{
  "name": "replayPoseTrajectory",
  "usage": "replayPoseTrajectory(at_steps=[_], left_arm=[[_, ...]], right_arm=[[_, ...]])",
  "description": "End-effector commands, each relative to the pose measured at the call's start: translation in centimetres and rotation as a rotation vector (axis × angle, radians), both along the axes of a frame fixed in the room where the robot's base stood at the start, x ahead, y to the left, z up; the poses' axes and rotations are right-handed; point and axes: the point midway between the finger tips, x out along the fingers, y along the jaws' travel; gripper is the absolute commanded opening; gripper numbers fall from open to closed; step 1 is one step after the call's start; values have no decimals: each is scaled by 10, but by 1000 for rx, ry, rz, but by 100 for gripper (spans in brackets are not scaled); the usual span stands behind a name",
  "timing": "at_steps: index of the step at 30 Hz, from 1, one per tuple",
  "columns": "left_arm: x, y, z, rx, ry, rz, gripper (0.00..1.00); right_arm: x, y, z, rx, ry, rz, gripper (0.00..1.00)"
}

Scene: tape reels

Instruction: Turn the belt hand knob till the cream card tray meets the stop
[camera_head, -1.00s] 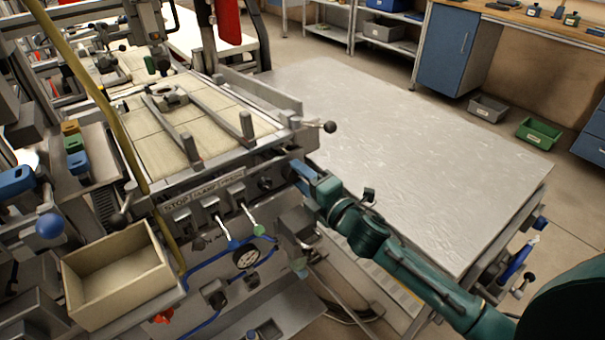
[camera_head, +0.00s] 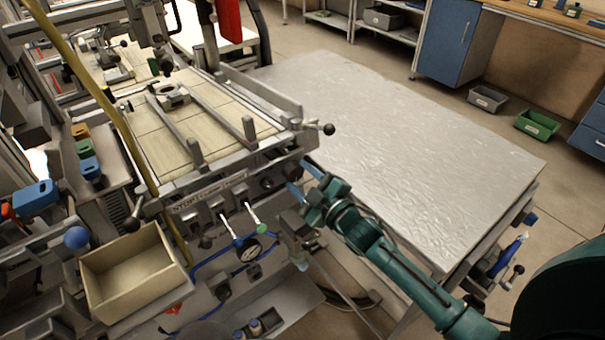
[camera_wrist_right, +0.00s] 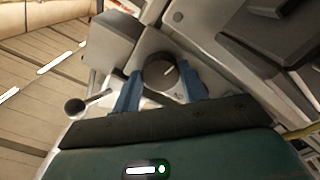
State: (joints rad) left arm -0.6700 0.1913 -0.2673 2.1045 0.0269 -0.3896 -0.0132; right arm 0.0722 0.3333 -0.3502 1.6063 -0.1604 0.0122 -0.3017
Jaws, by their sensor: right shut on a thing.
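My right gripper (camera_head: 302,181) reaches the front side of the machine. In the right wrist view its two blue fingers (camera_wrist_right: 158,90) stand on either side of a round dark grey knob (camera_wrist_right: 160,72) with a pale mark line, and they are shut on it. A pale cream panelled bed (camera_head: 210,118) lies on top of the machine, with rails and a ring-shaped grey part on it. I cannot tell which piece is the cream card tray. A panel with lettering that reads like STOP (camera_head: 186,209) is on the machine's front. My left gripper is out of view.
An empty cream box (camera_head: 128,268) stands at the lower left. Levers and a gauge (camera_head: 250,252) sit below the front panel. A black ball-ended handle (camera_head: 328,129) sticks out near the gripper. A broad grey table (camera_head: 400,140) fills the right.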

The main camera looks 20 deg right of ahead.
Motion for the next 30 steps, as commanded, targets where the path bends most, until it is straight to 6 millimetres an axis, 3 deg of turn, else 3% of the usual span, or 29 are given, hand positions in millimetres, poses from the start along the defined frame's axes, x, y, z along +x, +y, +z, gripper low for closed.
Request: replayPoseTrajectory(at_steps=[9, 26, 27, 30], left_arm=[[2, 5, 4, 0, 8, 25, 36], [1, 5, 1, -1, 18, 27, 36], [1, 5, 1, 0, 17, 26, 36], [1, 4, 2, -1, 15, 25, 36]], right_arm=[[0, 0, 0, 128, 47, -1, 20], [0, 0, -1, 158, 57, 0, 20], [0, 0, -1, 158, 57, 0, 44], [0, 0, -1, 157, 57, 0, 52]])
